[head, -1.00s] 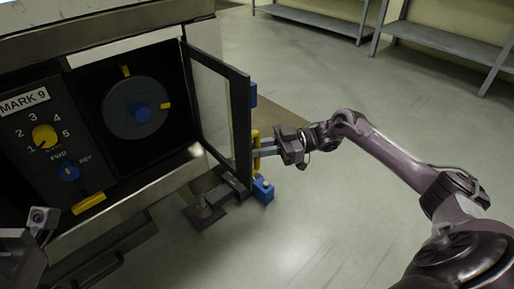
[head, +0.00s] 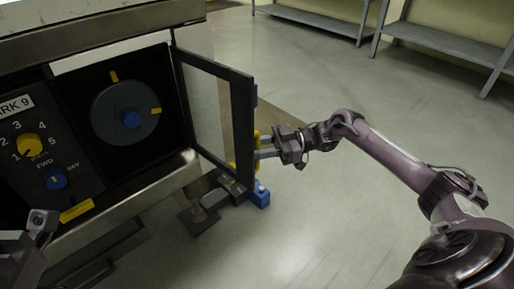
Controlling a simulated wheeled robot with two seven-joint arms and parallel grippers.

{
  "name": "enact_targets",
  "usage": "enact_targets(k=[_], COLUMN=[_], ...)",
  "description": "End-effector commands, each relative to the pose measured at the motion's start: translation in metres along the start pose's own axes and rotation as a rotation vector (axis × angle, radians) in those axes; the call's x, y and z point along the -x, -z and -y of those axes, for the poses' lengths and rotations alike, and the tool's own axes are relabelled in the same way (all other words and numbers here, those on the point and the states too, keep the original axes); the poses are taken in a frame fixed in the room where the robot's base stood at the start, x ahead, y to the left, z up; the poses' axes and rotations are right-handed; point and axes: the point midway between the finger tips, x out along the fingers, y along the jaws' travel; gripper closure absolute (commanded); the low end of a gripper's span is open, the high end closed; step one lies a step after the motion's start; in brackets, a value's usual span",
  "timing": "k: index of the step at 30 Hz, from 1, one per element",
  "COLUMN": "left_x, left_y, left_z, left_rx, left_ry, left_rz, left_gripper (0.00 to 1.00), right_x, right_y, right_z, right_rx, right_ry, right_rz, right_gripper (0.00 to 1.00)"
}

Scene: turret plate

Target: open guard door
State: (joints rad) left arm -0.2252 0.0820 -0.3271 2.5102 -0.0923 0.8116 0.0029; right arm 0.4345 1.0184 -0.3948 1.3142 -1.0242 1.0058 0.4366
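The guard door (head: 214,119) is a dark frame with a clear pane, hinged at the right of the machine's opening and swung well outward. A yellow handle (head: 257,139) sits on its outer edge, partly hidden. My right gripper (head: 266,147) is at the handle with its fingers around or against it; they look closed on it. Behind the opening is a grey turret plate (head: 125,113) with a blue hub and yellow marks. My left gripper (head: 38,222) is at the lower left, partly cut off, in front of the panel; its finger gap is unclear.
The control panel (head: 35,150) has a yellow knob, a blue FWD/REV knob and a yellow bar (head: 77,210) below. A blue block (head: 260,195) is at the door's lower corner. Grey shelves (head: 450,40) stand at the back. The floor at right is open.

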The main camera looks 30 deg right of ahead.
Motion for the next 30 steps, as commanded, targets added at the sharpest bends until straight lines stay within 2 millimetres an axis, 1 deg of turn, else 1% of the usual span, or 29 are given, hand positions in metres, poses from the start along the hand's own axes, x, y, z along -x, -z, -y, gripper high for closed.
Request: enact_targets(k=[7, 10, 14, 18, 21, 25, 30], left_x=[-0.002, -0.002, -0.002, 0.001, 0.004, 0.006, 0.004], left_y=[0.001, 0.001, 0.001, 0.000, 0.000, -0.001, 0.000], left_z=[0.000, -0.001, -0.002, -0.003, -0.003, -0.003, -0.003], left_rx=[-0.001, 0.000, 0.001, 0.002, 0.002, 0.002, 0.001], left_ry=[-0.004, -0.006, -0.011, -0.015, -0.016, -0.016, -0.016], left_rz=[-0.007, -0.007, -0.004, -0.001, 0.001, 0.002, -0.004], left_gripper=[0.60, 0.60, 0.60, 0.60, 0.60, 0.60, 0.60], right_x=[0.000, 0.004, 0.021, 0.046, 0.061, 0.073, 0.078], right_y=[0.000, 0.000, 0.000, -0.001, -0.001, -0.001, 0.000], right_z=[0.001, 0.001, 0.000, -0.001, -0.001, 0.000, 0.000], right_rx=[-0.002, -0.002, -0.003, -0.001, 0.000, 0.000, -0.001], right_ry=[0.002, 0.002, 0.000, 0.000, 0.001, 0.002, 0.003], right_rz=[0.000, 0.001, 0.003, 0.004, 0.003, 0.001, -0.001], right_gripper=[0.65, 0.65, 0.65, 0.65, 0.65, 0.65, 0.65])
